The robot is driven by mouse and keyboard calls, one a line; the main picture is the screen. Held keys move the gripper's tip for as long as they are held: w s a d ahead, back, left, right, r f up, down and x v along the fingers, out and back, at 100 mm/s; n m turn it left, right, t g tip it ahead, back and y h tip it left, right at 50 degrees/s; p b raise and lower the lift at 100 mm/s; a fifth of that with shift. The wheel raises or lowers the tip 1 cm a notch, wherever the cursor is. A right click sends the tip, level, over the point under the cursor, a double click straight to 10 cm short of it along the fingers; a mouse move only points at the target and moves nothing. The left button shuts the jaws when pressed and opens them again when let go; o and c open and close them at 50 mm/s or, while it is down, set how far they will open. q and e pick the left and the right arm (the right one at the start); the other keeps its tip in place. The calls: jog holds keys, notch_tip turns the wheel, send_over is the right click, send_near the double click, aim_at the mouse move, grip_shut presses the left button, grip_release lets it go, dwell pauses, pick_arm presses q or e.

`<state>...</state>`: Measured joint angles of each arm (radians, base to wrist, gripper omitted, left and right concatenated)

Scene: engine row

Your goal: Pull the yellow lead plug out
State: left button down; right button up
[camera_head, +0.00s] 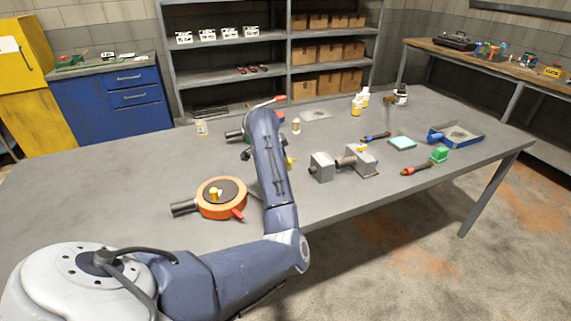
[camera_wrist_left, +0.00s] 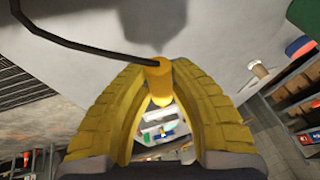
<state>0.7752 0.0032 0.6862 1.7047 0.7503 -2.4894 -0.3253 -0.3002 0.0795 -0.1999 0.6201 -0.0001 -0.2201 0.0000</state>
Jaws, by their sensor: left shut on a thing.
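The yellow lead plug (camera_wrist_left: 160,80) is a small yellow cylinder in the left wrist view, with a black lead (camera_wrist_left: 80,42) running from it to the upper left. My left gripper (camera_wrist_left: 158,68) has its yellow ribbed fingers shut on the plug near the fingertips. A grey surface fills the picture beyond the plug; I cannot tell whether the plug touches it or sits in a socket. In the head view my left arm reaches over the table and hides most of its gripper and the plug. My right gripper is not in view.
On the grey table (camera_head: 90,200) stand an orange round unit (camera_head: 221,207), grey metal blocks (camera_head: 321,168), a blue tray (camera_head: 467,140), a light-blue pad (camera_head: 402,143) and several small bottles (camera_head: 357,104). The table's left part is clear. Shelves (camera_head: 226,62) stand behind.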

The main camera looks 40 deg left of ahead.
pick_arm(q)
jog(key=shift+s+a, duration=0.3)
jog(key=shift+s, duration=0.25)
jog(key=shift+f, duration=0.15)
jog(key=shift+f, duration=3.9)
jog(key=c, duration=1.5)
grip_release()
jog(key=shift+r, duration=0.25)
jog(key=shift+c, duration=0.3)
grip_shut()
